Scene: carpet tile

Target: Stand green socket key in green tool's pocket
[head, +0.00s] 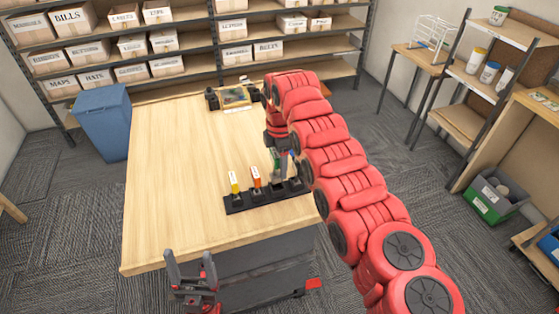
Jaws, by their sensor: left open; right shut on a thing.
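A black rack (264,197) with a row of pockets stands near the front right of the wooden table. A yellow-marked tool (234,183) and an orange-marked tool (257,178) stand upright in its left part. My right gripper (282,160) points down over the right part of the rack, shut on the green socket key (275,155). The key's lower end is close to the rack; I cannot tell whether it is inside a pocket. A bit of blue shows beside the gripper, mostly hidden by my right arm. My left gripper (190,264) is open and empty, in front of the table's front edge.
The wooden table (170,170) is clear at left and middle. A small tray-like item (236,97) with black ends lies at its back edge. A blue bin (103,122) stands left of the table; shelves of boxes (150,42) stand behind. My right arm covers the table's right side.

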